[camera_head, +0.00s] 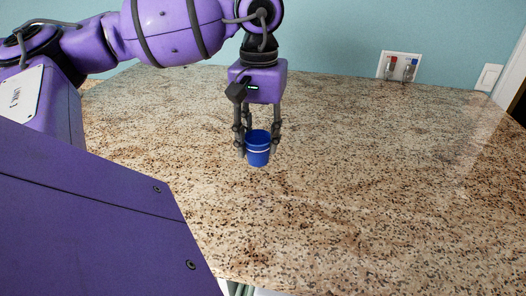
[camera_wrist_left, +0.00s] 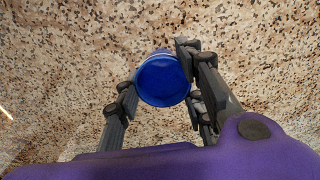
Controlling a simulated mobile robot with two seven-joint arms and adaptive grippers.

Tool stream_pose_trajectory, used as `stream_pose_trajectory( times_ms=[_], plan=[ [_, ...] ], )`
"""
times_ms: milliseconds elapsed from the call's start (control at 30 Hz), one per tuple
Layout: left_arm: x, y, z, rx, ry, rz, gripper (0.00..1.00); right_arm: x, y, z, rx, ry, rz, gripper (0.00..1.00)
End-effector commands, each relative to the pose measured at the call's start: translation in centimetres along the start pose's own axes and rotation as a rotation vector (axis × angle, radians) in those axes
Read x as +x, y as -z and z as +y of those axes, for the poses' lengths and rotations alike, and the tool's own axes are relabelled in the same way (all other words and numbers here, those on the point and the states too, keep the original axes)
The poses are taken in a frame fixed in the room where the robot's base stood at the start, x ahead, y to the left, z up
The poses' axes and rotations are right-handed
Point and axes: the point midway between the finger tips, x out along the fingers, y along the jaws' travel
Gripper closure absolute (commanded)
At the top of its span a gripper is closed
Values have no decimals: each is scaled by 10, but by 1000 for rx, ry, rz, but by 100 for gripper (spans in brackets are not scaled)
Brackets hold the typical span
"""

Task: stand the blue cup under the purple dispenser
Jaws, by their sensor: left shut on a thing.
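The blue cup (camera_head: 257,155) is upright over the granite counter in the head view, with a pale band around it. My left gripper (camera_head: 258,146) points down and is shut on the cup, with fingers on both sides of it. In the left wrist view I look down on the round blue cup (camera_wrist_left: 163,82) between the fingers of the left gripper (camera_wrist_left: 160,88). I cannot tell whether the cup's base touches the counter. I cannot make out a purple dispenser in either view. My right gripper is not in view.
The speckled granite counter (camera_head: 370,190) is bare and free to the right of the cup. A wall plate with red and blue valves (camera_head: 398,67) and a white switch (camera_head: 488,77) are on the back wall. The counter's front edge runs along the bottom.

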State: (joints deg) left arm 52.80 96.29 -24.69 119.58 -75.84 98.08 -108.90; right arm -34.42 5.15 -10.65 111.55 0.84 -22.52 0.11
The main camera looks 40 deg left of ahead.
Motion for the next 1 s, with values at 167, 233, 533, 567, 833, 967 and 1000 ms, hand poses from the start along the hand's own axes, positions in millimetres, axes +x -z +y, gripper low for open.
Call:
stream_pose_trajectory(
  times_ms=[167, 233, 533, 567, 833, 967, 1000],
  plan=[
    [21, 4, 4, 0, 0, -3, 82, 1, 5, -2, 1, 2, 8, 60],
    [31, 4, 4, 0, -1, -1, 82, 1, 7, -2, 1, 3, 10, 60],
    [38, 4, 4, 0, -1, 0, 82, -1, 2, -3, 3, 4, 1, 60],
    [39, 4, 4, 0, 0, -1, 82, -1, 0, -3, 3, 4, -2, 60],
    [41, 4, 4, 0, -1, 0, 45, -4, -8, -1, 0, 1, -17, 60],
    [41, 4, 4, 0, -1, 0, 45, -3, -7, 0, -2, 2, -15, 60],
    [41, 4, 4, 0, -1, 0, 45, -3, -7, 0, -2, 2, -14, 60]
  ],
)
